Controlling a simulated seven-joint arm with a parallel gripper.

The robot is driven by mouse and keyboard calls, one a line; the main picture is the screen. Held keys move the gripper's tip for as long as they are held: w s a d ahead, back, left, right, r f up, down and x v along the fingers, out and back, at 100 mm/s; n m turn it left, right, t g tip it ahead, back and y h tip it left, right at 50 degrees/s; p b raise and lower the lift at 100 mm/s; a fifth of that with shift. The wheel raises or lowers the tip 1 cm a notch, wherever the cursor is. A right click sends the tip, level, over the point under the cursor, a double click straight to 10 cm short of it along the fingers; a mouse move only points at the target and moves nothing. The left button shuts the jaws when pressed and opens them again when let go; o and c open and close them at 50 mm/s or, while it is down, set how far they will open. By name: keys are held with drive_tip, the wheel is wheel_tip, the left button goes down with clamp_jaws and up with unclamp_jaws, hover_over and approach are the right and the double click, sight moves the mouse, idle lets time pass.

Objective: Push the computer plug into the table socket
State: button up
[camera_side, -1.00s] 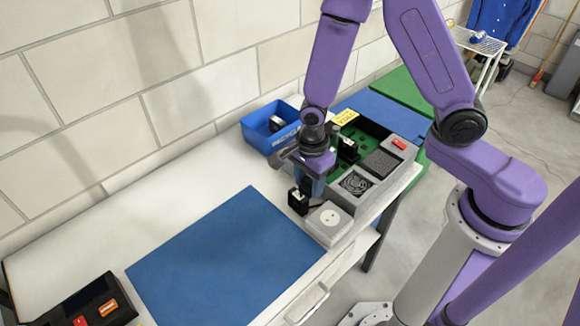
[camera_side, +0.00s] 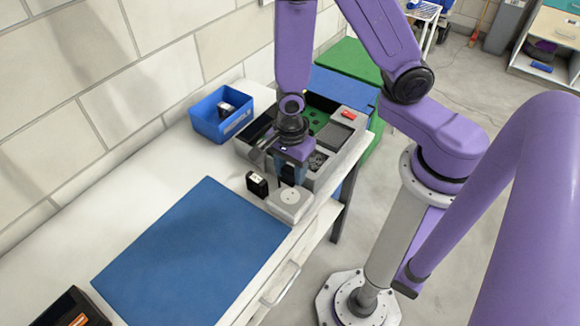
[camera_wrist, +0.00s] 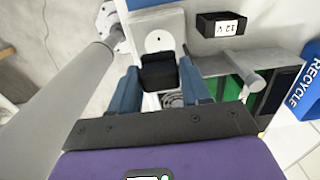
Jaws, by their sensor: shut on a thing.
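The table socket, a white-grey block with a round face (camera_side: 290,204), sits at the table's front edge; it also shows in the wrist view (camera_wrist: 158,40). My gripper (camera_side: 288,178) is shut on the black computer plug (camera_wrist: 158,72), which sits between its two blue fingers in the wrist view. In the side view, the gripper is just above the socket's far side. The plug's prongs are hidden, and I cannot tell whether it touches the socket. A black box labelled 12 V (camera_wrist: 222,25) stands on the table beside the socket; it also shows in the side view (camera_side: 257,184).
A grey compartment tray (camera_side: 335,160) with green inside lies behind my gripper. A blue recycle bin (camera_side: 207,125) stands near the wall. A blue mat (camera_side: 195,255) covers the front of the white table. A dark case (camera_side: 60,305) is at the lower left.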

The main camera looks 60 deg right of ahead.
hover_over(290, 196)
drive_tip(key=shift+f, duration=2.75)
drive_tip(key=shift+f, duration=0.55)
idle(0.5)
drive_tip(key=o, duration=1)
drive_tip(key=shift+o, duration=0.2)
drive_tip(key=shift+r, duration=2.1)
drive_tip(key=shift+a+r, duration=0.15)
drive_tip(key=shift+r, duration=1.45)
wheel_tip(290, 196, up, 10)
drive_tip(key=shift+s+d, duration=0.1)
drive_tip(key=shift+d, duration=0.1)
